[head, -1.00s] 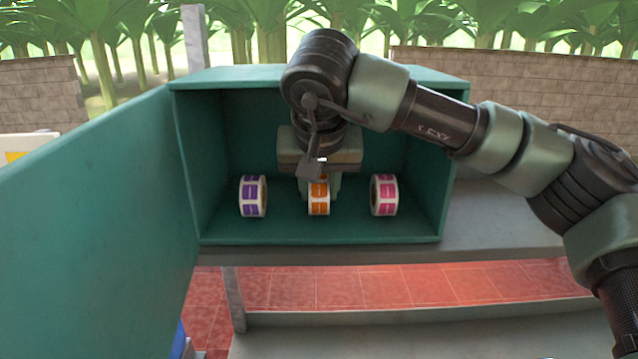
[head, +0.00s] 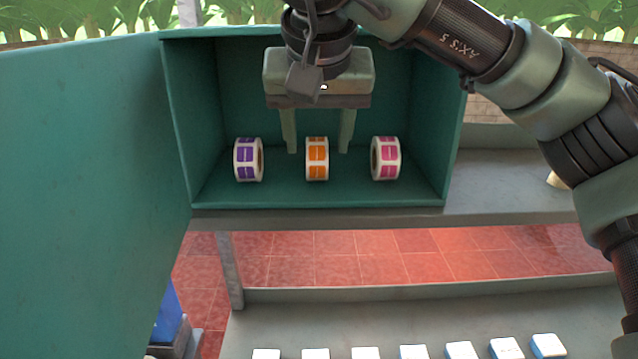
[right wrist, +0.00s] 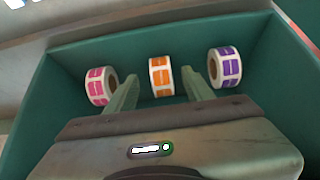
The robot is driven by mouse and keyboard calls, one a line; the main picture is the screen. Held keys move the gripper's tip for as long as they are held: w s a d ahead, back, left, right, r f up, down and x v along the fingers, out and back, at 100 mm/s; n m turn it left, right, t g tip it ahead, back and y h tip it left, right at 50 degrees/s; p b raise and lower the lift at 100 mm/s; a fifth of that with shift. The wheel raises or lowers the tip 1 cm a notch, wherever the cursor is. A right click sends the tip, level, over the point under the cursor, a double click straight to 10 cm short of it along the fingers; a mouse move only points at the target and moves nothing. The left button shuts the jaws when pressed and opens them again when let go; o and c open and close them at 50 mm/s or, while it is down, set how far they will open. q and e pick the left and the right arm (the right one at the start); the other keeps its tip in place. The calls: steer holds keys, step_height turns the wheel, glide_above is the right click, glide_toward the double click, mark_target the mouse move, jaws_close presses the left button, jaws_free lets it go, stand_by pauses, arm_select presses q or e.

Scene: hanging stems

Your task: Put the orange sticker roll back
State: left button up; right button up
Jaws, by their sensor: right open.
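The orange sticker roll (head: 317,159) stands upright on the floor of the green box (head: 320,205), between a purple roll (head: 248,160) on the left and a pink roll (head: 385,158) on the right. My right gripper (head: 318,150) is open, with one finger to each side of the orange roll and apart from it. In the right wrist view the orange roll (right wrist: 161,76) shows between the open fingers (right wrist: 160,88), with the pink roll on the left and the purple one on the right. My left gripper is not in view.
The green door (head: 85,170) of the box stands open on the left. A grey ledge (head: 500,195) runs under the box and out to its right. Several white blocks (head: 413,352) lie in a row on a lower grey surface at the bottom.

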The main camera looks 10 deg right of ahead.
steer(key=s+a+b, duration=0.1)
steer(key=s+b, duration=0.2)
steer(key=s, duration=0.5)
steer(key=shift+s+a, duration=0.35)
